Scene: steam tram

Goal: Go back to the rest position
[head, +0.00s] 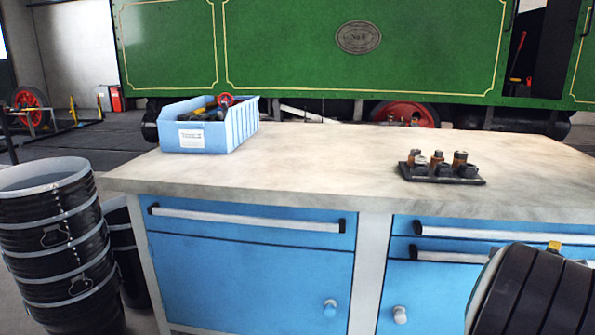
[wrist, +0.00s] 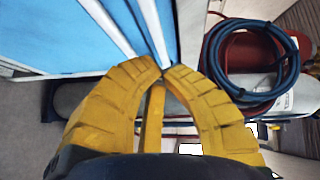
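My gripper (wrist: 166,66) shows in the wrist view, with two yellow ribbed fingers. Its fingertips come together, and I see nothing held between them. The blue cabinet front (wrist: 65,35) with its pale handle bars is just beyond the fingers on the left. In the head view the fingers do not show.
A workbench (head: 300,165) carries a blue bin (head: 243,125) of tools and a black tray (head: 440,177) with small parts. Stacked black buckets (head: 60,250) stand left. A green steam tram (head: 290,45) stands behind. A coiled blue hose (wrist: 213,60) hangs by a red cylinder (wrist: 252,50).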

